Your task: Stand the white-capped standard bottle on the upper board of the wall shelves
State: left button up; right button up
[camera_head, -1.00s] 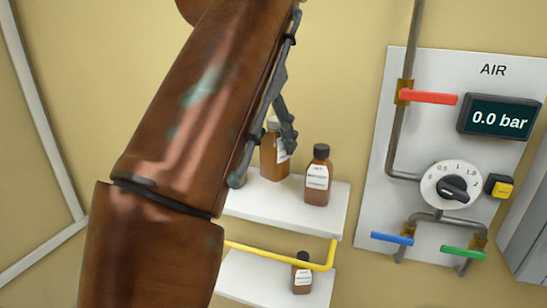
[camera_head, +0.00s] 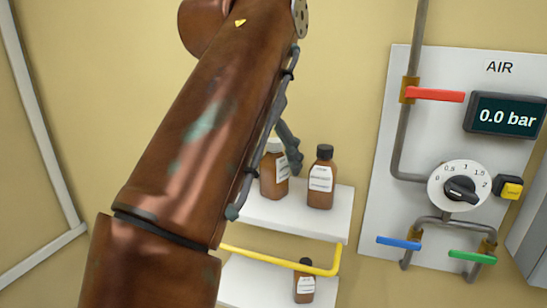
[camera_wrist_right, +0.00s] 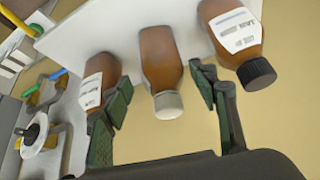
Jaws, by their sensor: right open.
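The white-capped bottle (camera_head: 268,180) is brown with a white label. It appears to stand on the white upper board (camera_head: 330,225), left of a black-capped bottle (camera_head: 321,180). My right gripper (camera_wrist_right: 160,105) is open, with its fingers spread on either side of the white-capped bottle (camera_wrist_right: 163,62) and gaps visible beside it. In the head view my right arm covers part of that gripper and the left part of the board. My left gripper is in neither view.
In the wrist view another black-capped bottle (camera_wrist_right: 235,40) stands close beside the right-hand finger. A yellow rail (camera_head: 285,261) runs in front of the lower board (camera_head: 255,285), which holds a small brown bottle (camera_head: 304,285). The AIR panel (camera_head: 400,150) is to the right.

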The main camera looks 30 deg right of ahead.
jog(key=shift+w+d, duration=0.1)
jog(key=shift+w, duration=0.05)
jog(key=shift+r, duration=0.25)
jog(key=p+v, duration=0.1)
jog(key=v, duration=1)
jog(key=shift+a+r, duration=0.25)
jog(key=shift+r, duration=0.05)
jog(key=shift+f, duration=0.1)
